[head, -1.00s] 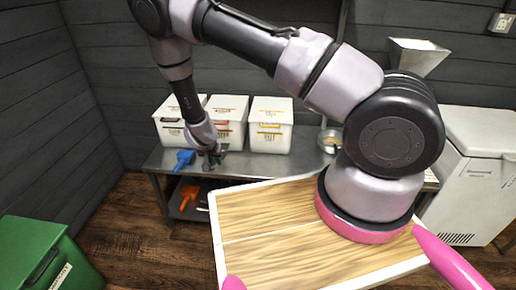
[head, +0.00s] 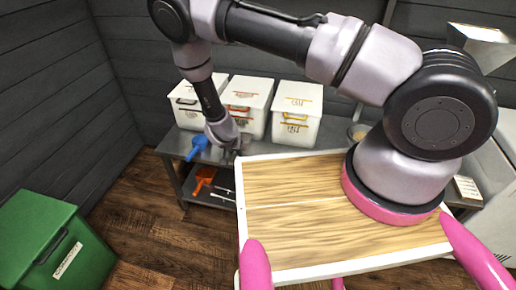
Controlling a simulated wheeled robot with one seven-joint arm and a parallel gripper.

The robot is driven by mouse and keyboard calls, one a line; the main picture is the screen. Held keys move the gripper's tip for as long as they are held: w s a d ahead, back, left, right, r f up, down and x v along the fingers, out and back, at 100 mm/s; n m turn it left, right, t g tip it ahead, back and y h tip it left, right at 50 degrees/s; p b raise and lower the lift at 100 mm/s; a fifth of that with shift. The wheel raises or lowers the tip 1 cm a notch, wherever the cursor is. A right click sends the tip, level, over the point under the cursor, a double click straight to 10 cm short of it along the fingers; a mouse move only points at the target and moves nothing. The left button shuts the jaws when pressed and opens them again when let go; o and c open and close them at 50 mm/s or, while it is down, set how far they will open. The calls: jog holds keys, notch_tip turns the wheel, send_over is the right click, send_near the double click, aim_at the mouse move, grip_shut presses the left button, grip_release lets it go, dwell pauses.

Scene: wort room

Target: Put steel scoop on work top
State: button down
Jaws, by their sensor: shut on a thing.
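The work top (head: 182,145) is a grey steel bench along the back wall. My gripper (head: 236,152) points down at the bench's front edge, right of a blue scoop. It is shut on a small grey metallic thing, which looks like the steel scoop (head: 243,143). The scoop is small and blends with the fingers, so its shape and any contact with the bench cannot be told.
Three white lidded bins (head: 297,112) stand at the back of the bench. The blue scoop (head: 198,147) lies at its front left. An orange scoop (head: 204,179) is on the lower shelf. A green bin (head: 45,240) stands on the floor at left.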

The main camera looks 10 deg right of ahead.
aim_at(231, 157)
notch_tip(231, 157, down, 8)
jog(key=shift+r, duration=0.2)
jog(key=shift+f, duration=0.1)
jog(key=c, duration=0.7)
grip_release()
jog(key=v, duration=1.2)
